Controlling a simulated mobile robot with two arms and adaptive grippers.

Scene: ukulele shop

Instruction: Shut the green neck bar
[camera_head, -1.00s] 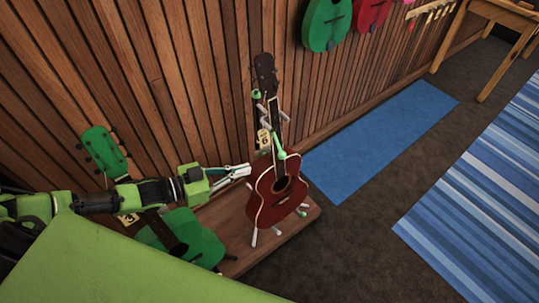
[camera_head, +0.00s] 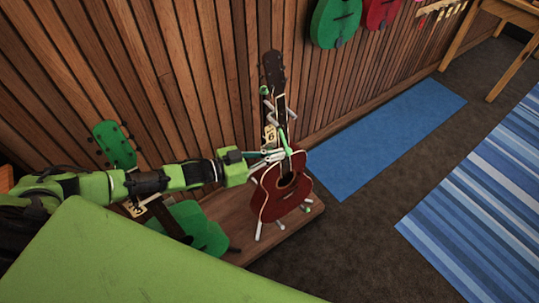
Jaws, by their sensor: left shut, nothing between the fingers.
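The red-brown ukulele (camera_head: 284,193) stands upright on a stand with white prongs, on the low wooden platform. The green neck bar (camera_head: 286,142) is a thin green rod with a rounded end, slanting in front of the ukulele's neck. My left gripper (camera_head: 281,153) reaches in from the left. Its pale fingers are shut and empty, with the tips beside the lower part of the green bar. Whether they touch it is hard to tell. My right gripper is not in view.
The platform (camera_head: 279,236) runs along the wood-slat wall (camera_head: 205,75). A green ukulele (camera_head: 202,229) stands at left, below my left arm. A blue mat (camera_head: 385,138) lies on the carpet at right. More instruments hang on the wall.

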